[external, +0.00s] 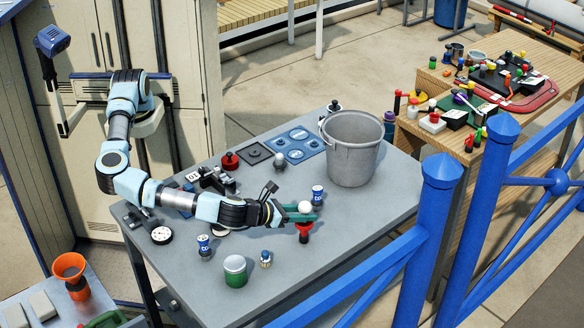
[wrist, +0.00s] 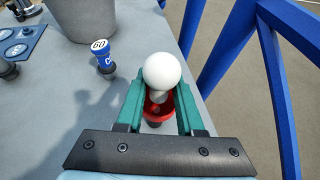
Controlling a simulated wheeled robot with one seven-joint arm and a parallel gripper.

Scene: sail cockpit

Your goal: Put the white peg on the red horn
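The white peg, with a round ball head (wrist: 163,70), stands upright between the two green fingers of my gripper (external: 301,216). Its ball (external: 305,206) rises above the fingers, and a pale narrower part shows under it. The red horn (external: 304,227) stands upright on the grey table, directly below the peg. Its red mouth (wrist: 154,110) shows between the fingers in the wrist view. The ball hides my fingertips there, so I cannot tell whether they press on the peg. I also cannot tell whether the peg touches the horn.
A blue-and-white peg (external: 317,194) stands close behind my gripper. A large grey bucket (external: 352,150) stands at the back right of the table. Blue railing (external: 437,210) runs along the right.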

